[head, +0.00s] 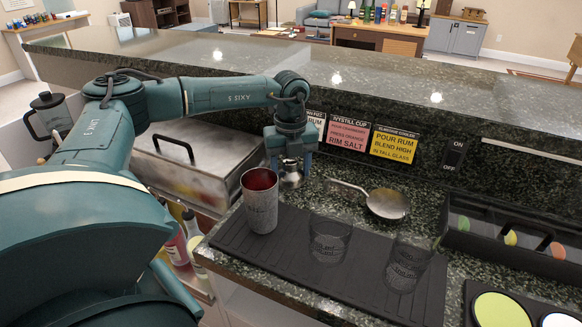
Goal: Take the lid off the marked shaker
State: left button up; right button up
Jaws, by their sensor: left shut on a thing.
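The shaker (260,204) is a tall metal tin with dark speckled markings on its side. It stands upright at the left end of the black bar mat, its top open and its reddish inside showing. My left gripper (290,163) points down just behind and to the right of the shaker's rim. It is shut on a small shiny metal piece (291,179) that looks like the shaker's lid. This piece is apart from the shaker's mouth; whether it touches the counter, I cannot tell. My right gripper is not in view.
Two clear glasses (329,238) (407,264) stand on the black mat (286,250). A strainer (386,204) lies behind them. A garnish box (512,238) is at right. Recipe cards (364,139) line the raised ledge. A lidded metal bin (190,165) and bottles (194,239) are at left.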

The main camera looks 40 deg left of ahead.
aim_at(291, 160)
pick_arm(q)
jog(key=shift+f, duration=0.15)
jog(key=o, duration=1.1)
notch_tip(291, 160, up, 12)
jog(key=shift+r, duration=0.25)
